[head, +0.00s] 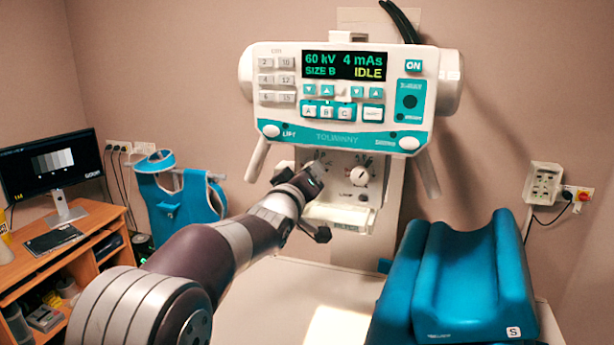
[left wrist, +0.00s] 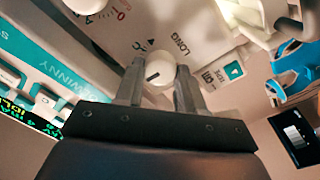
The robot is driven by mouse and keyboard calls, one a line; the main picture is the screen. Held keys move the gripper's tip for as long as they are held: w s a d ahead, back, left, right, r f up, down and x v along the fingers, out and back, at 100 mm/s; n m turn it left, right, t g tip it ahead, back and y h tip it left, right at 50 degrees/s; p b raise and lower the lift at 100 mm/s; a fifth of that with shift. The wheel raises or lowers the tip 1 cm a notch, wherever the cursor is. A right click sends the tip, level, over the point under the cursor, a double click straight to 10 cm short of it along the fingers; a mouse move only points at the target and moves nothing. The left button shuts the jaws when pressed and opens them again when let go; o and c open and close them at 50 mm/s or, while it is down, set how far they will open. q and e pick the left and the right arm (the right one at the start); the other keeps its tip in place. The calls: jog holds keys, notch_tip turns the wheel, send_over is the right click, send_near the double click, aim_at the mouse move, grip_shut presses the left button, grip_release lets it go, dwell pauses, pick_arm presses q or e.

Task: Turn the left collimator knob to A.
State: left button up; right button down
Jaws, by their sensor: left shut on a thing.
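The white collimator box (head: 340,205) hangs below the control head. My left gripper (head: 312,180) reaches its front from the left and hides the left knob in the head view. In the left wrist view the round white knob (left wrist: 160,68) sits between the two fingers of my left gripper (left wrist: 159,88), which is shut on it. A dark pointer line shows on the knob's face, and "LONG" is printed beside it. I cannot tell which letter the pointer faces. The right collimator knob (head: 360,177) is free. My right gripper is not in view.
The control head display (head: 344,66) above reads 60 kV, 4 mAs, SIZE B, IDLE. Two handles (head: 428,172) hang beside the collimator. A blue positioning cushion (head: 465,280) lies on the table at right. A desk with a monitor (head: 45,167) stands at left.

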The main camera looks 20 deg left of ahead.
pick_arm(q)
jog(key=shift+f, duration=0.25)
jog(key=o, duration=1)
jog(key=shift+o, duration=0.2)
jog(key=shift+w+d, duration=0.1)
jog(key=shift+w, duration=0.05)
jog(key=shift+r, duration=0.1)
jog(key=s+b, duration=0.5)
jog(key=s, duration=0.7)
jog(key=shift+s+a+f, duration=0.25)
jog(key=shift+s+a, duration=0.05)
jog(key=shift+a, duration=0.1)
